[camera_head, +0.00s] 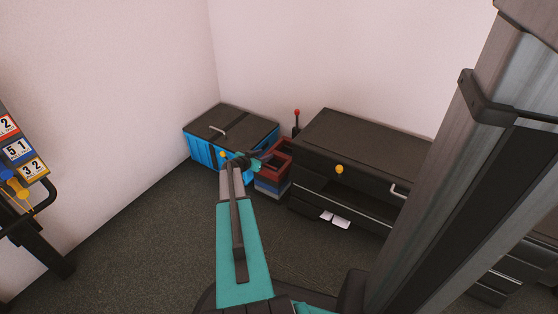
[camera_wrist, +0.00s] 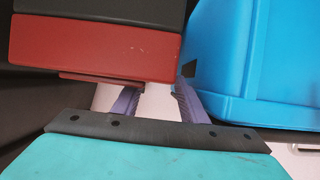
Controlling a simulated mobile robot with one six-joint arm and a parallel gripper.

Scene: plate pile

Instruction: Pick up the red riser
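The red riser (camera_head: 279,158) is an open, frame-like red block on top of a small stack with blue below it, between the blue bin and the dark cabinet in the head view. In the wrist view a large red face with a dark part above it, seemingly the riser (camera_wrist: 90,46), fills the upper left. My gripper (camera_wrist: 158,88) has two purplish fingers apart, with only a pale surface between them. The left fingertip is close to the red part's lower edge; contact cannot be told. In the head view my gripper (camera_head: 257,161) is beside the riser's left side, small and partly hidden.
A blue bin (camera_head: 204,153) with a dark lid stands left of the stack and fills the right of the wrist view (camera_wrist: 262,60). A dark cabinet (camera_head: 360,140) with drawers is right. A red-knobbed lever (camera_head: 296,114) stands behind. Open floor (camera_head: 150,240) lies left.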

